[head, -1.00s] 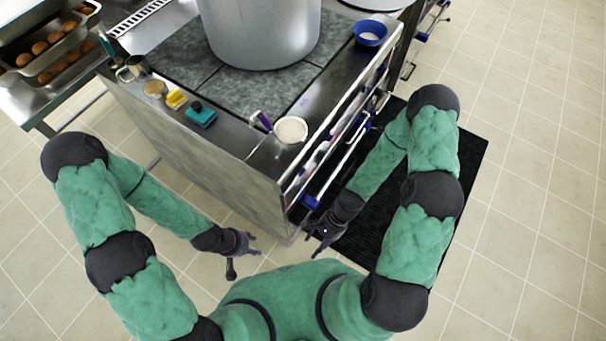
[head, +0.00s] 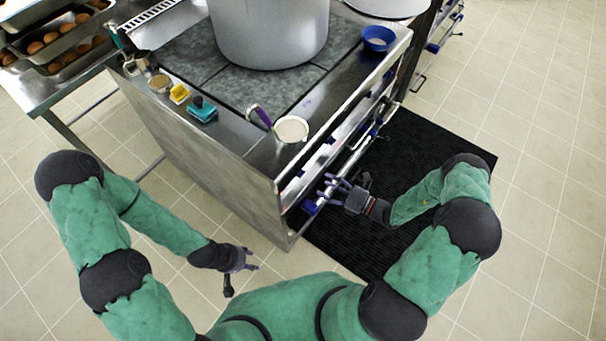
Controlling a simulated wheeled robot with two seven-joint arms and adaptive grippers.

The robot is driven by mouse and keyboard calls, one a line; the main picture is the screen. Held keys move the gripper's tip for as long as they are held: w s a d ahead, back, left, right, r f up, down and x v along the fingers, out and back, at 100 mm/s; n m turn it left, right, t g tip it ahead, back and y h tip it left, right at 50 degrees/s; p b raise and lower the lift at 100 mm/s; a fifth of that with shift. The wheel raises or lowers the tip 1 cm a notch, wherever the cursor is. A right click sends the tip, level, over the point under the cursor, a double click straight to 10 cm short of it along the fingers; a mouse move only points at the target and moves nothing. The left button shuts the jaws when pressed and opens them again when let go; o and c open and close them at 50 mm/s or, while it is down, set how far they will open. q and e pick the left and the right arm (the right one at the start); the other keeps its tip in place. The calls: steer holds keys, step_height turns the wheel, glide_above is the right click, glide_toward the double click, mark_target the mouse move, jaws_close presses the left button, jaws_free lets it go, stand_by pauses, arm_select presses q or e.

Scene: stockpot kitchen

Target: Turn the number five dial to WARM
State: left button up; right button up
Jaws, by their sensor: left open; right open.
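The stove's front panel (head: 318,162) faces right and is seen steeply from above. Blue parts show along it, among them a blue piece (head: 309,207) at its near lower corner. I cannot tell which dial is number five, and no numbers or WARM mark can be read. My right gripper (head: 325,188) is open and empty, its fingers pointing left at the stove front close to that blue piece. Whether they touch anything I cannot tell. My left gripper (head: 251,258) is open and empty over the floor, left of the stove's near corner.
A large stockpot (head: 270,38) stands on the stove. A white cup (head: 291,129), a purple-handled tool (head: 262,116), a teal item (head: 202,110), a yellow item (head: 179,94) and a blue bowl (head: 378,39) lie along its edges. A black mat (head: 430,150) covers the floor to the right.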

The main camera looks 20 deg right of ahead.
mark_target(304, 173)
steer(key=b+x, duration=0.2)
steer(key=x, duration=0.8)
steer(key=shift+s+f, duration=0.1)
steer(key=c, duration=1.1)
